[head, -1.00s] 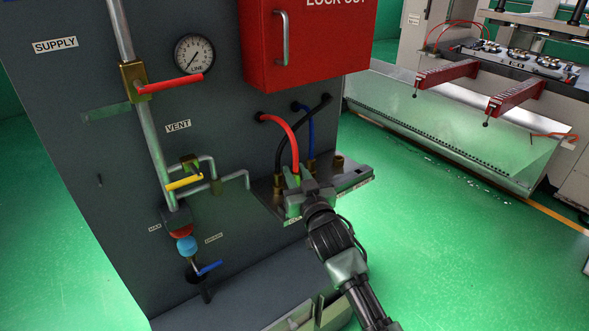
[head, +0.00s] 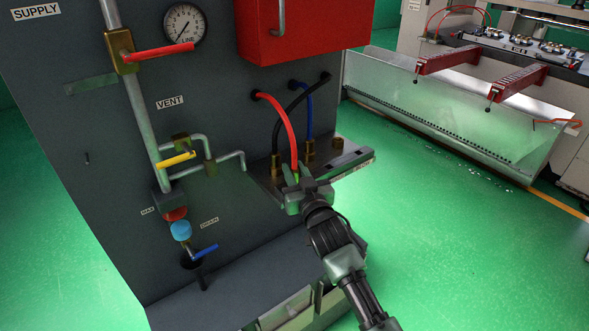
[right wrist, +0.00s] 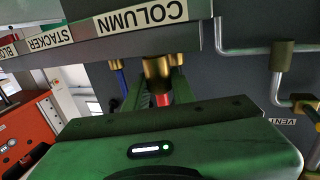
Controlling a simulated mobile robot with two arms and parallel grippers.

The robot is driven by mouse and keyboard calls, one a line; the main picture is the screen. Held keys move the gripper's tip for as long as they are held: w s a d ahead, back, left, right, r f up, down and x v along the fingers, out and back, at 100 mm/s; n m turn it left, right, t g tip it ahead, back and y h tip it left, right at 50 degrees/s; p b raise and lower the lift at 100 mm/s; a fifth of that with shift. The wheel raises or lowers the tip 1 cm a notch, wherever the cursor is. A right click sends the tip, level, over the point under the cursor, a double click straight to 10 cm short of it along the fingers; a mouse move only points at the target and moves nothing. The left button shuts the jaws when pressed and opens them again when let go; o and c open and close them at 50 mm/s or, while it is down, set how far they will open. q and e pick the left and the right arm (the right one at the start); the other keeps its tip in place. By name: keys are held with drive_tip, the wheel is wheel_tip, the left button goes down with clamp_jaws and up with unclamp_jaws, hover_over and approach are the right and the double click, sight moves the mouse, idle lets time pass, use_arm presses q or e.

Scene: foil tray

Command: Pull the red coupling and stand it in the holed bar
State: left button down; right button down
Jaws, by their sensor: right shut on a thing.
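My right gripper (head: 297,181) is shut on the red coupling at the lower end of the curved red hose (head: 284,112). The coupling is mostly hidden by the fingers. In the right wrist view, red shows between the green fingers (right wrist: 163,99), close to a brass fitting (right wrist: 157,70) at the labelled ledge. I cannot tell whether coupling and fitting touch. My left gripper is not in view.
Black and blue hoses (head: 310,115) end in brass fittings beside the red hose. Pipes with a yellow handle (head: 177,159) are left of my gripper. A red box (head: 290,30) hangs above. Green floor is clear at right.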

drive_tip(key=c, duration=1.1)
unclamp_jaws()
